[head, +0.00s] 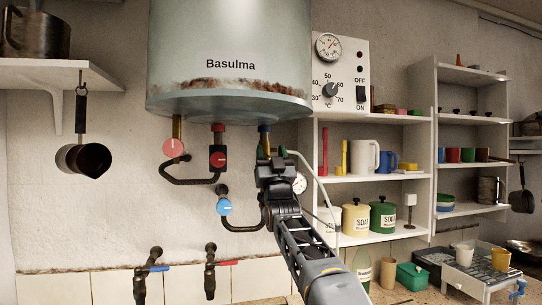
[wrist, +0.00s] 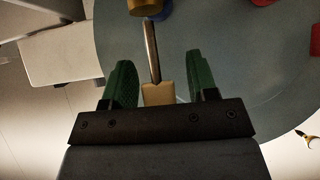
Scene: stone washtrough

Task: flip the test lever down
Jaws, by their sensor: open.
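My gripper (head: 271,155) is up under the boiler's right side, just below a brass fitting (head: 265,142) with a blue collar. In the wrist view my gripper (wrist: 162,82) has its two green fingers apart. A thin metal lever (wrist: 152,52) with a tan block-like end runs from the brass fitting (wrist: 145,7) toward the gap between the fingers; it looks like the test lever. Its tan end shows between the fingers with space at both sides, low in the gap. In the head view my gripper hides the lever.
The grey boiler (head: 230,50) hangs just above my gripper. A red knob (head: 174,148), a red valve (head: 218,160) and a blue knob (head: 224,207) sit on pipes to the left. A gauge (head: 299,184) and shelves (head: 375,179) with cups and canisters stand to the right.

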